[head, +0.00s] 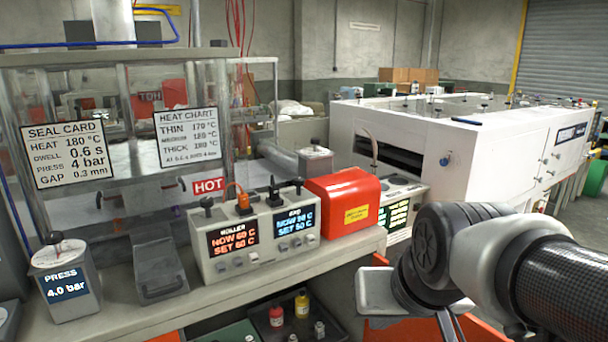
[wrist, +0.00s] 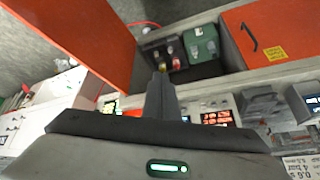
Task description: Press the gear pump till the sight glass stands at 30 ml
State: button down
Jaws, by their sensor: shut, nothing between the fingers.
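I cannot clearly pick out the gear pump or its sight glass in either view. In the wrist view my gripper (wrist: 160,78) is shut and empty, its fingers together in front of an open space under the bench. In that space are a dark tray holding small bottles and a green container (wrist: 203,46). In the head view my arm comes in from the right, and the fingertips are not clearly seen. A red bottle (head: 276,316) and a yellow bottle (head: 301,304) stand under the bench in the head view.
On the bench stand a two-display heater unit (head: 258,233), a red cover (head: 343,200), a press gauge (head: 65,287) reading 4.0 bar and a glazed guard marked HOT. Orange panels (wrist: 82,42) flank the open space. A large white machine (head: 455,150) stands behind right.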

jog(key=s+d+r+p, duration=0.1)
jog(key=s+d+r, duration=0.15)
jog(key=s, duration=0.35)
notch_tip(320, 180, up, 18)
jog(key=p, duration=1.8)
jog(key=shift+f+g+h, duration=0.15)
jog(key=shift+g+h, duration=0.15)
jog(key=shift+h, duration=0.1)
